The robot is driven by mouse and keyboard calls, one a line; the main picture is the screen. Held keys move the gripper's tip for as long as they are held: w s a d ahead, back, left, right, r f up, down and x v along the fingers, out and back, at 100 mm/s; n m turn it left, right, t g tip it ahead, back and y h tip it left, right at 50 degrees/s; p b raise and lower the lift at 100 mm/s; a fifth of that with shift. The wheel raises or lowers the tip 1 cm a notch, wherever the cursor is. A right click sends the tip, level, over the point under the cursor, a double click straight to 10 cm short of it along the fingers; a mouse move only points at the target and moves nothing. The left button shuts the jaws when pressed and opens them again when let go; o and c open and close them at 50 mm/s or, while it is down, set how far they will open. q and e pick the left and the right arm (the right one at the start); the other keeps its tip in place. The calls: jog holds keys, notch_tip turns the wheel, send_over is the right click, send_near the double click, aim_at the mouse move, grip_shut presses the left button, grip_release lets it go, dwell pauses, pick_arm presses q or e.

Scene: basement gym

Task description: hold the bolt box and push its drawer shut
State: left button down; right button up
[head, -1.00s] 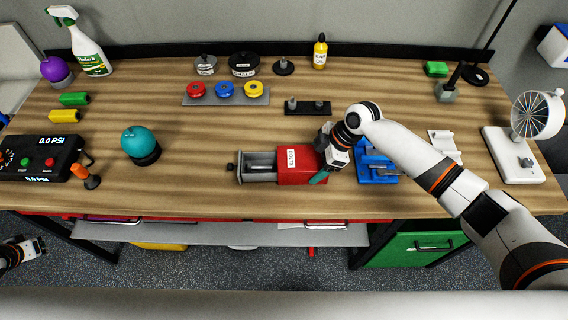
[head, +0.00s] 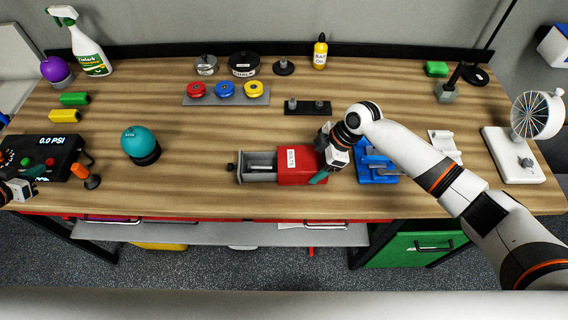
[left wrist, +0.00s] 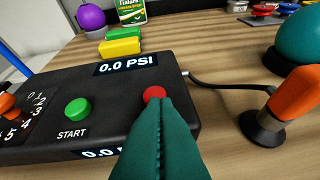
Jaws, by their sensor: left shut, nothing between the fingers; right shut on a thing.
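The red bolt box (head: 297,168) lies on the bench near its front edge. Its grey drawer (head: 258,168) sticks out of the left end, with a dark knob (head: 231,167) on its front. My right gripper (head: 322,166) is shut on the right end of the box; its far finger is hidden. My left gripper (head: 38,172) is at the far left, well away from the drawer, over the black pump box. In the left wrist view its teal fingers (left wrist: 160,135) are together and empty, in front of the red button.
The black pump box (head: 42,158) with buttons, an orange-handled tool (head: 88,178) and a teal ball (head: 138,143) stand left of the drawer. A blue fixture (head: 375,165) is right of the box. The wood between ball and drawer is clear.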

pick_arm(q)
jog(key=w+d+r+m+h, duration=0.3)
jog(key=w+d+m, duration=0.35)
jog(key=d, duration=0.25)
jog(key=w+d+r+m+h, duration=0.3)
jog(key=w+d+m, duration=0.2)
jog(key=d+m, duration=0.3)
jog(key=w+d+r+m+h, duration=0.35)
jog(key=w+d+m, duration=0.2)
jog(key=d, duration=0.45)
jog(key=s+d+f+m+g+h, duration=0.15)
jog(key=s+d+m+g, duration=0.3)
jog(key=d+m, duration=0.5)
jog(key=s+d+f+m+g+h, duration=0.15)
jog(key=s+d+m+g, duration=0.45)
jog(key=m, duration=0.7)
jog(key=shift+s+d+f+m+g+y, duration=0.1)
jog(key=shift+s+d+f+m+y, duration=0.15)
jog(key=shift+d+f+m+y, duration=0.85)
jog(key=shift+s+d+f+m+g+h, duration=0.1)
jog(key=shift+s+d+f+m, duration=0.3)
jog(key=shift+f+m, duration=1.4)
jog(key=shift+s+d+f+m+g+y, duration=0.1)
jog(key=shift+d+f+m+y, duration=0.45)
jog(key=shift+d+f+m, duration=0.85)
jog(key=shift+a+r+m, duration=0.15)
jog(key=shift+a+m, duration=0.1)
jog(key=shift+a, duration=0.1)
